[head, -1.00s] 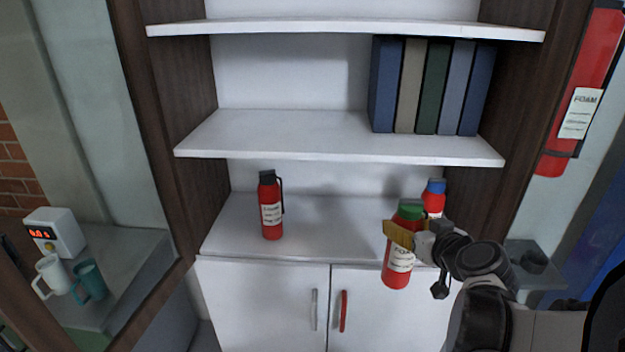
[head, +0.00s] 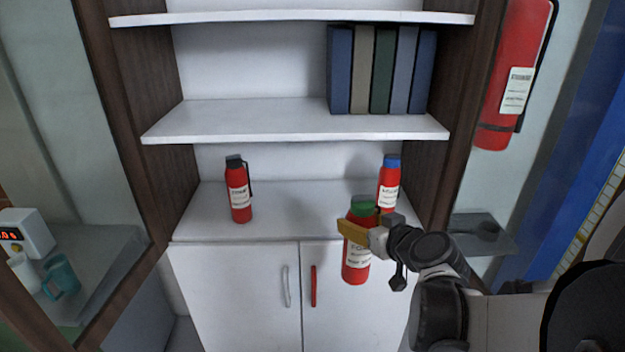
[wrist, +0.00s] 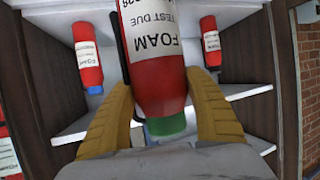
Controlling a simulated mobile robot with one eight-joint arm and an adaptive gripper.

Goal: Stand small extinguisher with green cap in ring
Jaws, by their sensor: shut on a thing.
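The small red extinguisher with the green cap (head: 356,262) is upright in my gripper (head: 362,226), held in front of the cabinet at about the lower shelf's front edge. In the wrist view this extinguisher (wrist: 158,70) appears upside down between my two yellow fingers (wrist: 163,100), which close on its upper body below the cap. Its FOAM label faces the camera. To the right of the cabinet, a small grey wall shelf (head: 470,244) bears a dark round shape (head: 487,229) that looks like a ring; its opening is hard to make out.
On the lower cabinet shelf (head: 290,222) stand a black-capped extinguisher (head: 239,200) at left and a blue-capped one (head: 388,190) just behind mine. A large extinguisher (head: 510,75) hangs above the wall shelf. Mugs (head: 62,275) stand on the left counter. The shelf's middle is clear.

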